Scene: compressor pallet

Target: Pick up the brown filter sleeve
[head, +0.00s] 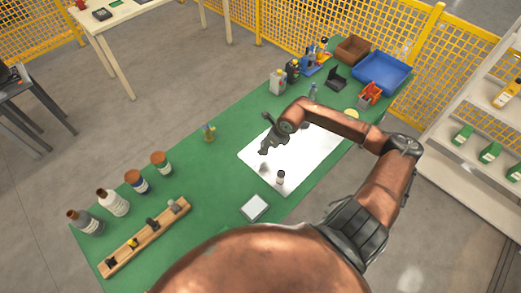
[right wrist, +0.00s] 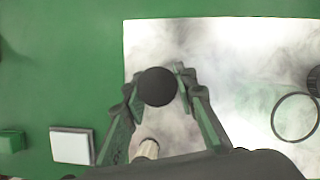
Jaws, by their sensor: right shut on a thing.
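My right gripper (head: 264,150) reaches in from the right in the head view and hangs over the white sheet (head: 313,152) on the green table. In the right wrist view, its fingers (right wrist: 158,88) are closed around a dark round thing (right wrist: 157,86), seen end-on between the fingertips. It looks almost black, and I cannot tell from its colour whether it is the brown filter sleeve. Its length and its height above the sheet are unclear. I make out no other brown sleeve for certain. My left gripper is not in view.
A small bottle (head: 281,177) stands on the sheet close to the gripper. A white square pad (head: 255,207) lies nearby. Bottles, jars (head: 162,160) and a wooden rack (head: 147,236) are at left. A blue bin (head: 384,72) and a brown box (head: 352,50) stand at the far end.

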